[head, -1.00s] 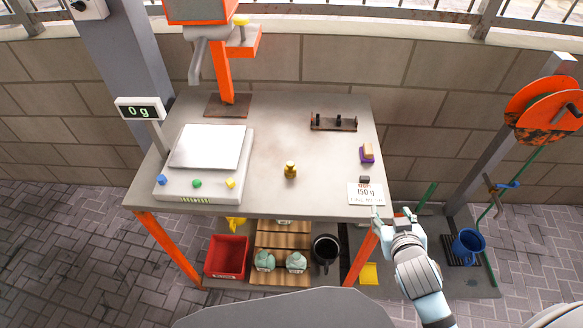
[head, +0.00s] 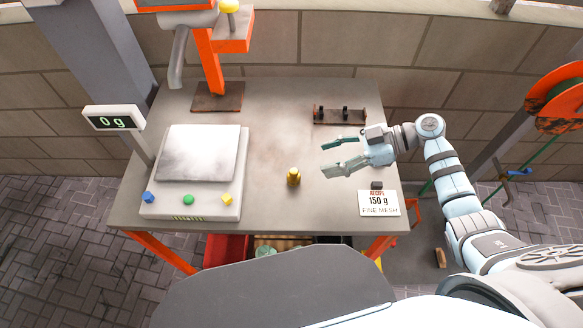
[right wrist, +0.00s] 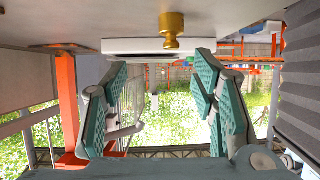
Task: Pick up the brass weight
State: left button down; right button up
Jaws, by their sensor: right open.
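The small brass weight (head: 293,177) stands upright on the grey table (head: 270,130), right of the scale. My right gripper (head: 325,158) is open and empty, reaching in from the right above the table. Its fingertips point left, just right of and slightly beyond the weight in the picture, not touching it. In the right wrist view the weight (right wrist: 171,30) shows upside down at the top, ahead of the spread teal fingers (right wrist: 158,85). My left gripper is not in view.
The scale (head: 197,155) has an empty plate, three coloured buttons and a display (head: 114,118) reading 0 g. A black-pegged rack (head: 340,115) stands at the back right. A 150 g recipe card (head: 378,203) lies front right. A small tan block (head: 439,258) lies on the floor.

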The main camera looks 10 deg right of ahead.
aim_at(298, 173)
jog(key=a, duration=0.1)
jog(key=a+f, duration=0.1)
jog(key=a, duration=0.3)
jog(key=shift+s+a+f, duration=0.1)
jog(key=shift+s+f, duration=0.1)
jog(key=shift+f, duration=0.1)
jog(key=a+f, duration=0.2)
jog(key=w+a+f, duration=0.1)
jog(key=a, duration=0.1)
jog(key=shift+w+f+b, duration=0.15)
jog(key=shift+f+b, duration=0.2)
jog(key=shift+b, duration=0.05)
jog(key=shift+a, duration=0.1)
jog(key=shift+r, duration=0.1)
jog(key=shift+c, duration=1)
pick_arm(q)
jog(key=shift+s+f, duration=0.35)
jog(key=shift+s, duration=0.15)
pick_arm(e)
grip_shut()
